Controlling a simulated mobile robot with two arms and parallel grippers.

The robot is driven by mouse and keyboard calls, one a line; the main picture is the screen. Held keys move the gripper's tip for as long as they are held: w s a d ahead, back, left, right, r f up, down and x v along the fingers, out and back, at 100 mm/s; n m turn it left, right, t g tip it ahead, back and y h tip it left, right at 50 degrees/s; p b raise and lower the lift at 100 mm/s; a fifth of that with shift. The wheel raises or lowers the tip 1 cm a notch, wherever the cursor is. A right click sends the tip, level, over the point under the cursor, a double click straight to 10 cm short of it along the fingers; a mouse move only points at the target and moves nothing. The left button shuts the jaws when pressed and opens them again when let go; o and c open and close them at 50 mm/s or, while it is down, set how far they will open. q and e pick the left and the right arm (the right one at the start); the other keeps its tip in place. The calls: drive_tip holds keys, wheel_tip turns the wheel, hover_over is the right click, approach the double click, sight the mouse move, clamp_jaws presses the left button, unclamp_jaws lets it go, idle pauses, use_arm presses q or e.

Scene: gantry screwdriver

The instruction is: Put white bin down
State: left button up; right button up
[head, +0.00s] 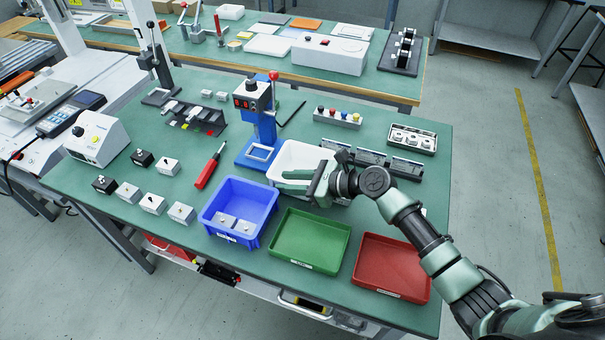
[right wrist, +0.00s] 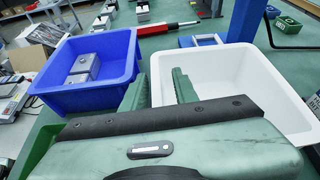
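The white bin (head: 291,155) sits upright on the green table, behind the green tray and right of the blue press stand. It fills the right of the right wrist view (right wrist: 265,75). My right gripper (head: 284,181) is at the bin's near side, its fingers pointing left. In the right wrist view, the fingers (right wrist: 162,78) stand apart with a gap between them, one outside the bin's wall and one over its inside. I see no clear contact with the wall. The bin looks empty, but my gripper and wrist hide part of it. My left gripper is not in view.
A blue bin (head: 238,208) holding grey boxes, a green tray (head: 310,240) and a red tray (head: 391,266) line the front edge. The blue press stand (head: 262,120) is close behind left. A dark rail fixture (head: 368,157) lies right of the bin.

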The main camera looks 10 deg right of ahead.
clamp_jaws()
idle(1.3)
